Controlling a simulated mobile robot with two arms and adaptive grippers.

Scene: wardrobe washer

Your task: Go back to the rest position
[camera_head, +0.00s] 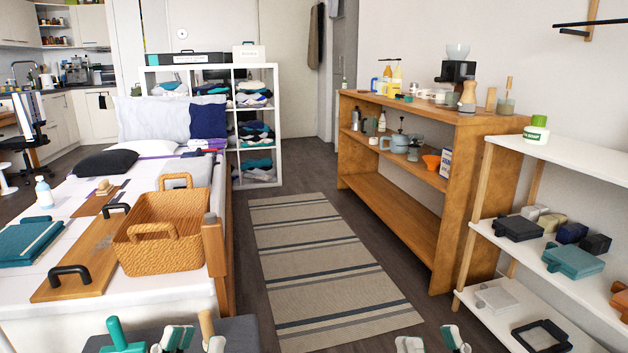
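My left gripper (195,342) shows at the bottom edge, left of centre, cut off by the frame. Its two white and dark fingertips stand apart with nothing visible between them. My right gripper (432,343) shows at the bottom edge, right of centre, also cut off. Its fingertips stand apart over the floor, with nothing visible held. The two grippers are well apart from each other. Most of both arms is out of view.
A bed (180,310) with a wicker basket (160,245) and a tray fills the left. Teal and wooden handles (122,340) rise close to my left gripper. A striped rug (310,255) lies on clear floor. Wooden shelves (400,215) and white shelves (585,155) line the right.

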